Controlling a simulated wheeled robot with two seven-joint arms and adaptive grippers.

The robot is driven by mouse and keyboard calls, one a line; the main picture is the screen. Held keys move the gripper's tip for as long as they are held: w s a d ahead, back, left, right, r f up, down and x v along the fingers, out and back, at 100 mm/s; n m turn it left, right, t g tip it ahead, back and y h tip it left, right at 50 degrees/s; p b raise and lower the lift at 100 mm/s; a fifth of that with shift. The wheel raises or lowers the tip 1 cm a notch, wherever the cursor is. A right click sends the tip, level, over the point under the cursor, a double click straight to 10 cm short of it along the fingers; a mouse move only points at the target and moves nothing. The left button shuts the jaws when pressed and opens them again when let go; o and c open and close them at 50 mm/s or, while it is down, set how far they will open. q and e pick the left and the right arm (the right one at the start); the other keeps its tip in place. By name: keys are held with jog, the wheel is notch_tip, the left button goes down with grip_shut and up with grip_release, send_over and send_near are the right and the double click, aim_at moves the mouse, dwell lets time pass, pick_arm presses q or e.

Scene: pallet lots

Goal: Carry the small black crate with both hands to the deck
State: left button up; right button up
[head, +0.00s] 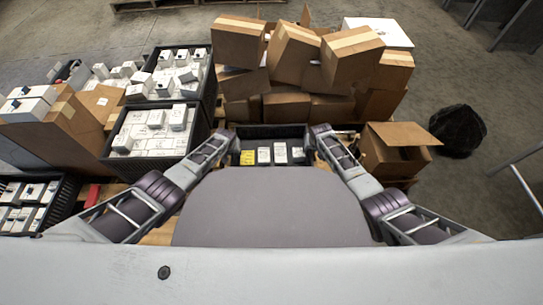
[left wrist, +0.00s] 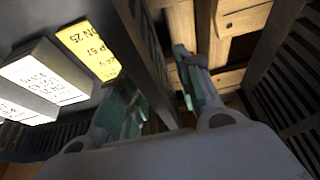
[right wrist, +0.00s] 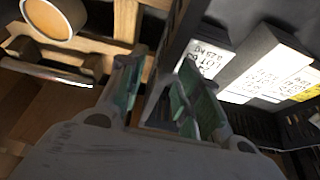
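The small black crate (head: 268,131) stands in the middle of the head view, just beyond my body. It holds white boxes (head: 264,155) and one with a yellow label (head: 247,157). My left gripper (left wrist: 160,72) is at the crate's left wall (left wrist: 143,50), one finger inside and one outside, with a gap beside the wall. My right gripper (right wrist: 160,78) straddles the right wall (right wrist: 178,45) the same way, also with a gap. Both are open. Wooden slats (left wrist: 232,50) show below the crate; I cannot tell whether they are the deck.
Cardboard boxes (head: 295,55) are piled behind the crate, and an open carton (head: 400,140) stands to its right. Larger black crates of white boxes (head: 205,128) stand close on the left. A black bag (head: 458,130) lies on open floor at the right.

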pick_arm(q)
jog(key=shift+w+f, duration=0.15)
jog(key=shift+f, duration=0.1)
pick_arm(e)
jog(key=shift+w+f, duration=0.1)
jog(key=shift+f, duration=0.2)
pick_arm(q)
grip_shut()
pick_arm(e)
grip_shut()
pick_arm(q)
jog(key=shift+r, duration=0.1)
pick_arm(e)
jog(key=shift+r, duration=0.1)
